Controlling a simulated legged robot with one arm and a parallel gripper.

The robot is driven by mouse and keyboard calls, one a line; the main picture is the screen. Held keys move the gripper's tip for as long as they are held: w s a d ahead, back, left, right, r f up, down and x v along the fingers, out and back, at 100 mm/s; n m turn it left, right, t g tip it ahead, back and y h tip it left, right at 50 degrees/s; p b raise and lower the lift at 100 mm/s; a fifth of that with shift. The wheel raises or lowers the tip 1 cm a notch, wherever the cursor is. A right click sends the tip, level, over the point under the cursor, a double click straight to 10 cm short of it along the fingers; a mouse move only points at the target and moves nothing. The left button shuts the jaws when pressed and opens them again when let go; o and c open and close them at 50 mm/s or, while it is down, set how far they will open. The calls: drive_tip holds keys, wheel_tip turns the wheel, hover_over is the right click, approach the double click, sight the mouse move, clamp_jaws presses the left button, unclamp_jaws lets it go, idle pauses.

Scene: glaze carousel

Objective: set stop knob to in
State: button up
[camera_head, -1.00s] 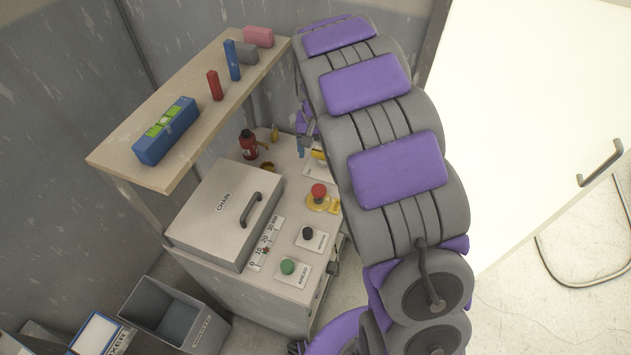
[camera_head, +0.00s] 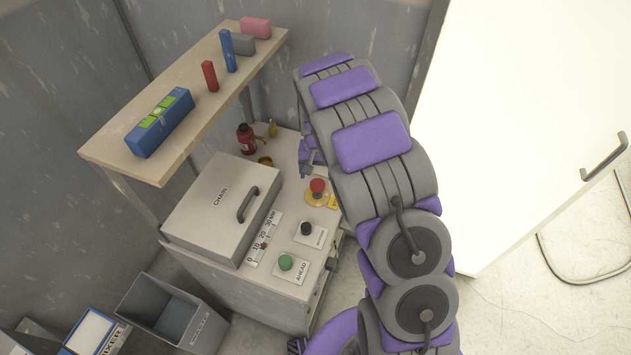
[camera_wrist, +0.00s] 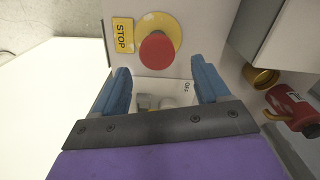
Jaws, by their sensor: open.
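The stop knob (camera_head: 318,186) is a red mushroom head on a round yellow base, on top of the pale cabinet. In the wrist view the red knob (camera_wrist: 157,53) lies just beyond my fingertips, roughly centred between them, with a yellow STOP label (camera_wrist: 122,35) beside it. My gripper (camera_wrist: 160,80) is open, with two blue fingers apart and nothing held. In the head view my gripper (camera_head: 309,166) is just behind the knob, partly hidden by my arm. I cannot tell whether the knob is in or out.
A black knob (camera_head: 306,229) and a green AHEAD button (camera_head: 286,263) sit nearer the cabinet's front. A grey CHAIN lid (camera_head: 222,207) stands left. A red bottle (camera_head: 246,139) is behind. A grey control marked OFF (camera_wrist: 150,102) shows between my fingers, partly hidden.

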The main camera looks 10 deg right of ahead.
sight(318, 182)
drive_tip(key=f, duration=0.1)
drive_tip(key=d+f, duration=0.1)
drive_tip(key=f, duration=0.1)
drive_tip(key=shift+f, duration=0.2)
drive_tip(key=shift+a+f+b, duration=0.3)
drive_tip(key=shift+f, duration=0.05)
drive_tip(key=shift+a, duration=0.4)
drive_tip(key=shift+d, duration=0.5)
drive_tip(key=c, duration=0.4)
drive_tip(key=shift+a, duration=0.2)
drive_tip(key=c, duration=0.7)
clamp_jaws()
